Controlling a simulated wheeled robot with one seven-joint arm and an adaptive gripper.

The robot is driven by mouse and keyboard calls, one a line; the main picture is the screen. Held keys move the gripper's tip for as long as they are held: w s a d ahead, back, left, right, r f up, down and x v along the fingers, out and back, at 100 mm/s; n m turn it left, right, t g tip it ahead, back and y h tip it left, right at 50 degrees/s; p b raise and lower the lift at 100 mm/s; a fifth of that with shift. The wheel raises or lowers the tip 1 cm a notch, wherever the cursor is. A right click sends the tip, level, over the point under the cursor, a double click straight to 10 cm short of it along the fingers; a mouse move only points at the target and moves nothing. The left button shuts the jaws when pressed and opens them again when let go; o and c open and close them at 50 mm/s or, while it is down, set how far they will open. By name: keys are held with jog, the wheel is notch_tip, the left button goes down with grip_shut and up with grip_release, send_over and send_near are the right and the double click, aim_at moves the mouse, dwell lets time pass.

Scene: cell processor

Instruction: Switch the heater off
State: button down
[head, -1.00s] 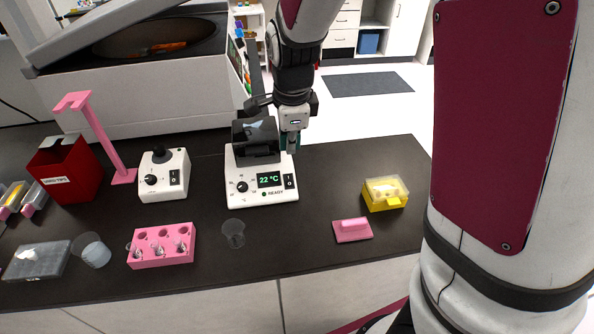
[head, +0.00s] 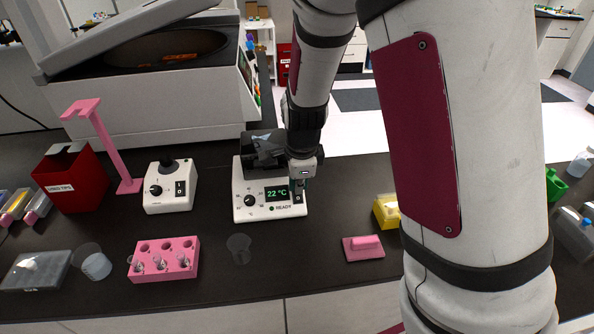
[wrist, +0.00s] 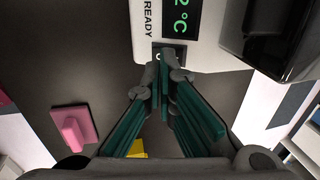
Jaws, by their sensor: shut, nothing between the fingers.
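The heater (head: 243,208) is a white box with a dark block on top, standing on the black bench. Its green display (head: 277,194) reads 22 °C beside the word READY. Its black rocker switch (wrist: 158,50) sits right of the display in the head view. My gripper (wrist: 160,68) is shut and empty, with its fingertips right at the switch in the wrist view. They partly cover the switch, and I cannot tell whether they touch it. In the head view my gripper (head: 298,186) is over the heater's right front corner.
A white mixer (head: 157,206) with a knob and switch stands left of the heater. A pink tube rack (head: 150,272), a clear cup (head: 239,255), a pink block (head: 363,254) and a yellow box (head: 383,214) are in front and right. Bare bench lies between them.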

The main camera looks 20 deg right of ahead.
aim_at(298, 198)
jog(key=shift+x, duration=1.7)
jog(key=shift+s+f, duration=0.1)
jog(key=shift+f, duration=0.15)
jog(key=shift+w+d+r, duration=0.15)
jog(key=shift+w+r, duration=0.25)
jog(key=shift+w, duration=0.4)
